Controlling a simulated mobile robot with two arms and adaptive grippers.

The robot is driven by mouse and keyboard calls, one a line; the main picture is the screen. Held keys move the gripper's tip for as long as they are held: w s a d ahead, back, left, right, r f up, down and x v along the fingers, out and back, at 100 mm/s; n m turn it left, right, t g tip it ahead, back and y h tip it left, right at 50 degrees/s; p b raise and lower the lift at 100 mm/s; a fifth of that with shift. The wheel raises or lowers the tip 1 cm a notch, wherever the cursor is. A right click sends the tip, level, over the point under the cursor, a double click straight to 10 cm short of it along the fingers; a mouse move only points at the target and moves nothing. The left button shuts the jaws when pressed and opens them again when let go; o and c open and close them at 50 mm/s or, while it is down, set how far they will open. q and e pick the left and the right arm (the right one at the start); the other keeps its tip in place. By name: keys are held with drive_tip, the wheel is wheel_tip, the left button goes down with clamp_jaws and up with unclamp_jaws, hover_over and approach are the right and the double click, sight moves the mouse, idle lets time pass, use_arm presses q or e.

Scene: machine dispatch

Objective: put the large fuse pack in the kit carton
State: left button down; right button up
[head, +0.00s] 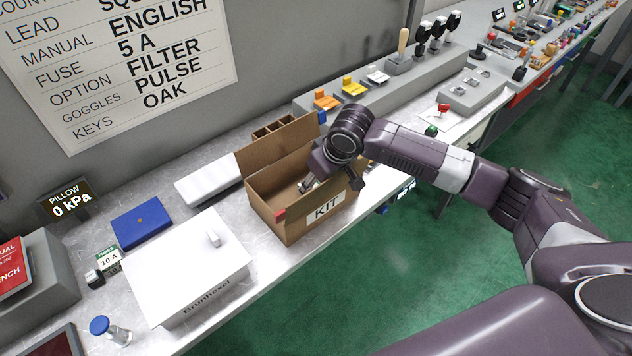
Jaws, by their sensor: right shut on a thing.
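The kit carton (270,218) is an open brown cardboard box with a KIT label, near the front edge of the bench. My right gripper (310,186) reaches down into its open top from the right. It is shut on a small white and green thing, mostly hidden by the fingers; its colours fit a fuse pack. I cannot tell whether it touches the carton floor. Another fuse pack (107,261), white and green and marked 10 A, stands at the left of the bench. My left gripper is out of view.
The carton's raised back flap (275,145) stands beside my right wrist. A white box (185,265) lies left of the carton, with a blue case (142,222) behind it. A grey fixture row (400,85) runs along the back right.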

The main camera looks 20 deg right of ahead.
drive_tip(key=o, duration=1.2)
drive_tip(key=shift+f, duration=0.1)
drive_tip(key=b+v, duration=0.1)
drive_tip(key=v, duration=1.1)
drive_tip(key=shift+d+b, duration=0.1)
drive_tip(key=shift+b, duration=0.25)
